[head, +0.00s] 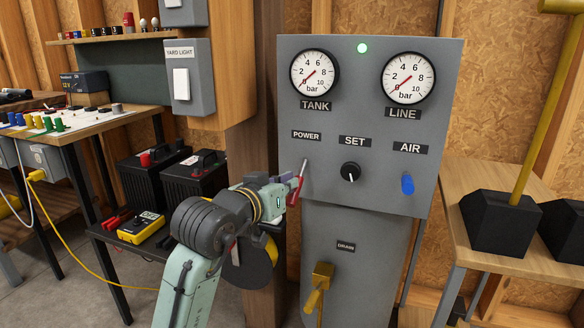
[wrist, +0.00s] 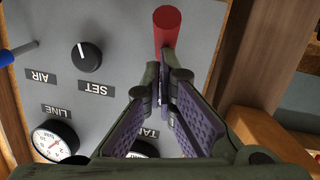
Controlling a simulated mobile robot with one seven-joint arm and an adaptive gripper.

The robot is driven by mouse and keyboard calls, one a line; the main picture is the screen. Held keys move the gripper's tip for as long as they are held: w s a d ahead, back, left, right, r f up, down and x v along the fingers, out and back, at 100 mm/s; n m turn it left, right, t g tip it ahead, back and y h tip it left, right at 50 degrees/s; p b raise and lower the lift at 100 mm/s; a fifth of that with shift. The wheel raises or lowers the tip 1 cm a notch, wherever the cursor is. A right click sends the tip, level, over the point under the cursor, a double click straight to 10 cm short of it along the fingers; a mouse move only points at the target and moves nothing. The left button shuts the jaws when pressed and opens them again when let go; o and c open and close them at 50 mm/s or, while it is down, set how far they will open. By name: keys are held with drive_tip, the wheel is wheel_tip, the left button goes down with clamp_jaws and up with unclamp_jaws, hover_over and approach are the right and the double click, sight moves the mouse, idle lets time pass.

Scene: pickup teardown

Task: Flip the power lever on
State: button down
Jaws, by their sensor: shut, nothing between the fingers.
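The power lever (head: 304,167) is a thin silver stick with a red handle, under the POWER label on the grey panel (head: 330,120). Its handle hangs downward. In the wrist view, which is upside down, the red handle (wrist: 166,30) shows just beyond my fingertips. My gripper (head: 290,190) is at the lever, coming from the lower left. In the wrist view my gripper (wrist: 164,82) has its fingertips together, with nothing between them, and they overlap the near end of the red handle. I cannot tell whether they touch it. The fingers hide the lever's base there.
The black SET knob (head: 350,172) and blue AIR lever (head: 407,184) are right of the power lever. A brass drain valve (head: 319,285) is below. A wooden post (head: 256,130) stands close left.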

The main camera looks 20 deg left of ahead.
drive_tip(key=shift+w+f+t+b, duration=0.1)
drive_tip(key=shift+f+t+b, duration=0.45)
drive_tip(key=shift+b, duration=0.3)
